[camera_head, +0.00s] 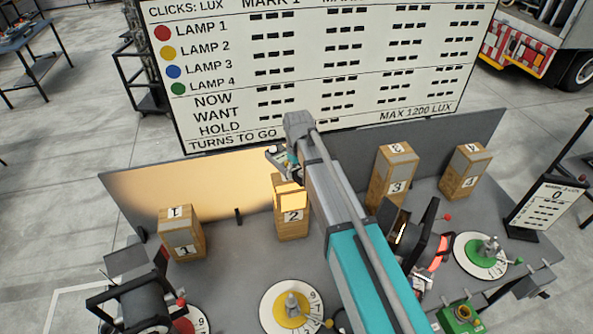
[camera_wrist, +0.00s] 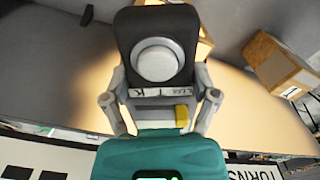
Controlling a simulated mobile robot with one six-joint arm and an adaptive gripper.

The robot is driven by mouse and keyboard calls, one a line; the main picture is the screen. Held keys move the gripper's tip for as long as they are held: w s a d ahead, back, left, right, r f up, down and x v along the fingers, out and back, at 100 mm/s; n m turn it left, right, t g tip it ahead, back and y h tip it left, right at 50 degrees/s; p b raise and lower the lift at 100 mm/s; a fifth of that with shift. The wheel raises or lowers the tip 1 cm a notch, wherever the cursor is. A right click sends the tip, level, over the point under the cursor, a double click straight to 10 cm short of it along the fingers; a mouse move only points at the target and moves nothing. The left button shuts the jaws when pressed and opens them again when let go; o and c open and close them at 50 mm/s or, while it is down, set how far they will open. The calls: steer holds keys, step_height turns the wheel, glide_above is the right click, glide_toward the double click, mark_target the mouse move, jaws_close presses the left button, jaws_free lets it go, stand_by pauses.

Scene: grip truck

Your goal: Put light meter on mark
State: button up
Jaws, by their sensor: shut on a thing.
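My gripper (camera_wrist: 160,108) is shut on the light meter (camera_wrist: 150,30), a dark body with a round white dome, seen close in the wrist view. In the head view my gripper (camera_head: 284,160) is largely hidden behind my arm, just beyond the block marked 2. The meter is hard to make out there. The marks appear as numbered wooden blocks: 1 (camera_head: 184,241), 2 (camera_head: 292,229), 3 (camera_head: 384,188) and 4 (camera_head: 459,180). Block 2 has a brightly lit top. In the wrist view, part of a wooden block (camera_wrist: 205,48) shows behind the meter, and another (camera_wrist: 285,72) stands to the right.
A large lux board (camera_head: 325,75) stands behind the low grey back panel (camera_head: 140,195). Lamps and coloured dials, including a yellow one (camera_head: 277,308) and a green one (camera_head: 465,256), fill the front. A small sign (camera_head: 548,205) showing 0 stands at the right.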

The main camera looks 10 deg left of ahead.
mark_target(298, 188)
steer(key=shift+f+b, duration=2.1)
steer(key=shift+f, duration=0.35)
steer(key=shift+f+b, duration=0.3)
steer(key=o, duration=1.2)
steer(key=shift+r, duration=0.15)
